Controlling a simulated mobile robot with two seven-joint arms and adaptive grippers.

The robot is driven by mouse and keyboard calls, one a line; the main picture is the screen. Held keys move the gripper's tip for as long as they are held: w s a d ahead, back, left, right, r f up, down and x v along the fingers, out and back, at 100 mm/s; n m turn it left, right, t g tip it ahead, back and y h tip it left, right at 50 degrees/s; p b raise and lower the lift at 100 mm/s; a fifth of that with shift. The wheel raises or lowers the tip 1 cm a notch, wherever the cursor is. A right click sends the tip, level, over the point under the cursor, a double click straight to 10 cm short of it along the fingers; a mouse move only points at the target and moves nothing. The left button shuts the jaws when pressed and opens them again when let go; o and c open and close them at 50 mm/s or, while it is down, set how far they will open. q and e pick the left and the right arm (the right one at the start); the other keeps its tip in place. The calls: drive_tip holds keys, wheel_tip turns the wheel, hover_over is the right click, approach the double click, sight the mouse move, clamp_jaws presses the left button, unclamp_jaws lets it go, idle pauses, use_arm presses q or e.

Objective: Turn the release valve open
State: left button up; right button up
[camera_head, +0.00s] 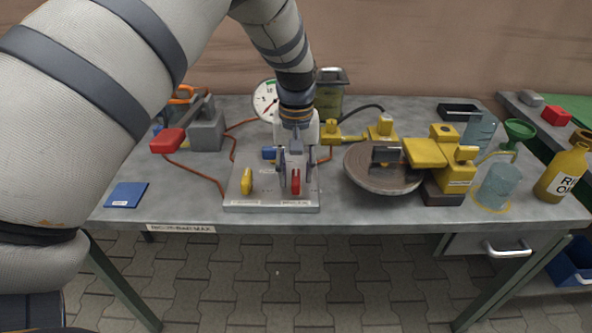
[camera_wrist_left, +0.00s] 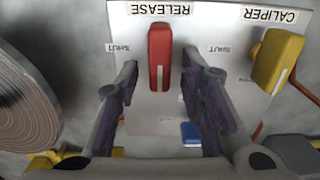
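The release valve has a red lever handle (camera_head: 295,182) on a pale panel board (camera_head: 258,208) at the front middle of the bench. In the left wrist view the red handle (camera_wrist_left: 159,55) stands under an upside-down RELEASE label, with a SHUT mark to its left. A white stripe runs along its lower part. My left gripper (camera_head: 297,180) points down over the handle. Its two fingers (camera_wrist_left: 160,72) are open, one on each side of the handle, with gaps visible. My right gripper is in neither view.
A yellow caliper handle (camera_head: 246,181) stands left of the red one. A brake disc (camera_head: 375,180) with a yellow caliper (camera_head: 455,170) is to the right. A gauge (camera_head: 265,100) is behind. A red-handled grey pump (camera_head: 205,132) and blue card (camera_head: 126,194) lie left.

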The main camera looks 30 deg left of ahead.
sight(296, 171)
use_arm(q)
drive_tip(key=shift+r, duration=0.1)
wheel_tip(296, 171, up, 12)
idle(0.4)
